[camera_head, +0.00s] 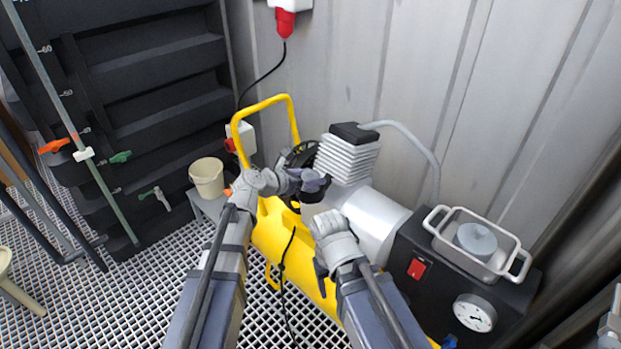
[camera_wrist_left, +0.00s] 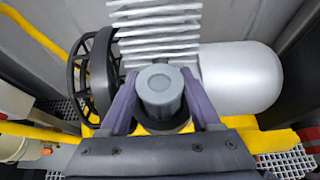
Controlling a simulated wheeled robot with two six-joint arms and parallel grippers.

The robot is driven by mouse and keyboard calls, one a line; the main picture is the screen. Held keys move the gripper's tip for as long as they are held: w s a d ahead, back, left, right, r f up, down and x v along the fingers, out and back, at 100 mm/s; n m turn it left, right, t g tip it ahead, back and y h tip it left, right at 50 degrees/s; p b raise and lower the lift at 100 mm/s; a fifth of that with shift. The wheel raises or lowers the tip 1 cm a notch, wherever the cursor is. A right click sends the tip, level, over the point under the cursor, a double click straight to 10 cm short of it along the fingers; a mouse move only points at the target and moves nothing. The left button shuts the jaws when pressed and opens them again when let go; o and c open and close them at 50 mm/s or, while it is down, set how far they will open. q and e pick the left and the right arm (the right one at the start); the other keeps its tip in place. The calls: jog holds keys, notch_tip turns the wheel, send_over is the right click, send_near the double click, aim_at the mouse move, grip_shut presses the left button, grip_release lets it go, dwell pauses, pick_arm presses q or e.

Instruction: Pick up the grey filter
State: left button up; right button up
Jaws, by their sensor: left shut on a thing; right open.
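The grey filter (camera_wrist_left: 160,88), a short cylinder with a lighter round top, stands between the two purple-grey fingers of my left gripper in the left wrist view. My left gripper (camera_head: 312,182) is shut on it, over the yellow compressor beside the ribbed cylinder head. A dark round base shows around the filter's lower part; I cannot tell whether the filter still touches it. In the head view the gripper mostly hides the filter. My right gripper (camera_head: 320,269) is open and lower, in front of the compressor's silver motor, with its fingers largely hidden by its own wrist.
The yellow compressor (camera_head: 265,240) has a tall handle, a black fan guard (camera_wrist_left: 98,75) and a ribbed head (camera_head: 348,158). A metal tray (camera_head: 447,214) holding another grey cylinder (camera_head: 475,242) sits on a black box at right. A beige bucket (camera_head: 207,178) stands at left.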

aim_at(310, 175)
pick_arm(q)
notch_tip(310, 175, up, 10)
jog(key=p, duration=0.9)
jog(key=shift+f, duration=0.1)
